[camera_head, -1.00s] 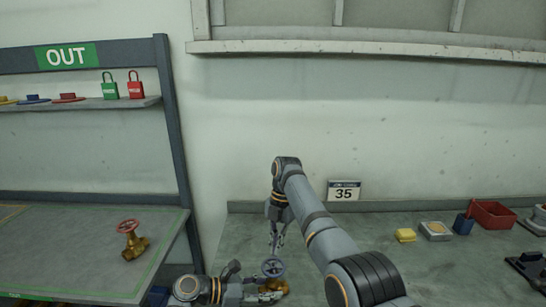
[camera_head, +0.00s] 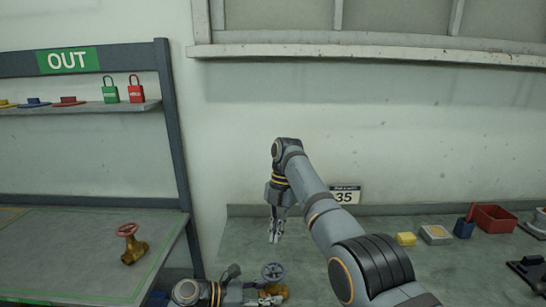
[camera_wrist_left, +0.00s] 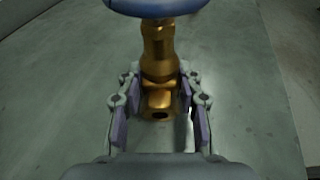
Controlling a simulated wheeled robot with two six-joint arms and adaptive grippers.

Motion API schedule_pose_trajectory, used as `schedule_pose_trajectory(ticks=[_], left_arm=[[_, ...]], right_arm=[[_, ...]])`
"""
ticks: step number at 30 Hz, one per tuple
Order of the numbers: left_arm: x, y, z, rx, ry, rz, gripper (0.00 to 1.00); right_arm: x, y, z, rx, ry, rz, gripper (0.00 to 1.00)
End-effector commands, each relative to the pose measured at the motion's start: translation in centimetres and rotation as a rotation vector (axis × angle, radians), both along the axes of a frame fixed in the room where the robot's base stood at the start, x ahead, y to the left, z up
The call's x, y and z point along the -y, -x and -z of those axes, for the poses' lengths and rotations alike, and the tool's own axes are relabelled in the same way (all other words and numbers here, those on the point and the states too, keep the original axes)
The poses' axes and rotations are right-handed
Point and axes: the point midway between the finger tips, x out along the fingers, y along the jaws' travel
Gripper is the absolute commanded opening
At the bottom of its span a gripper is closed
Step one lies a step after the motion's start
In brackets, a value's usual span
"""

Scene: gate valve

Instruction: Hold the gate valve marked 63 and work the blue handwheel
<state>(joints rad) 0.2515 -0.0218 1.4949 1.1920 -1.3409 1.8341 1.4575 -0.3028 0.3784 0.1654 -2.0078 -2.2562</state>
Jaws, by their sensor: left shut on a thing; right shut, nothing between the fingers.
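The gate valve has a blue-grey handwheel (camera_head: 273,271) on top and a brass body (camera_head: 275,290), upright at the lower middle of the head view. No number is legible on it. My left gripper (camera_head: 262,298) is shut on the brass body from the left. In the left wrist view, its fingers stand on both sides of the brass body (camera_wrist_left: 160,98), and the blue handwheel (camera_wrist_left: 155,6) is cut off at the top. My right gripper (camera_head: 275,240) is shut and empty, pointing down above the handwheel and apart from it.
A sign reading 35 (camera_head: 346,195) stands by the wall. A yellow block (camera_head: 406,239), a red bin (camera_head: 494,218) and small items occupy the bench's right side.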

Motion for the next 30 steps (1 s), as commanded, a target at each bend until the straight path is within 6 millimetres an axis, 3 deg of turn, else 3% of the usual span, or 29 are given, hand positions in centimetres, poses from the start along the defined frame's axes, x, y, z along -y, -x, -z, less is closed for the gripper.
schedule_pose_trajectory(ticks=[1, 6, 17, 30], left_arm=[[0.0, 0.0, 0.0, 0.000, 0.000, 0.000, 0.38], [0.0, 0.0, 0.0, 0.000, 0.000, 0.000, 0.61], [-0.5, 0.1, -0.1, 0.001, -0.001, -0.001, 0.62], [-9.1, 2.8, -2.7, -0.001, -0.006, -0.001, 0.62]], right_arm=[[0.0, 0.0, 0.0, 0.000, 0.000, 0.000, 0.00], [0.0, 0.0, 0.0, 0.000, 0.000, 0.000, 0.00], [0.0, 0.0, 0.0, 0.000, 0.000, 0.000, 0.00], [0.0, 0.0, 0.0, 0.000, 0.000, 0.000, 0.00]])
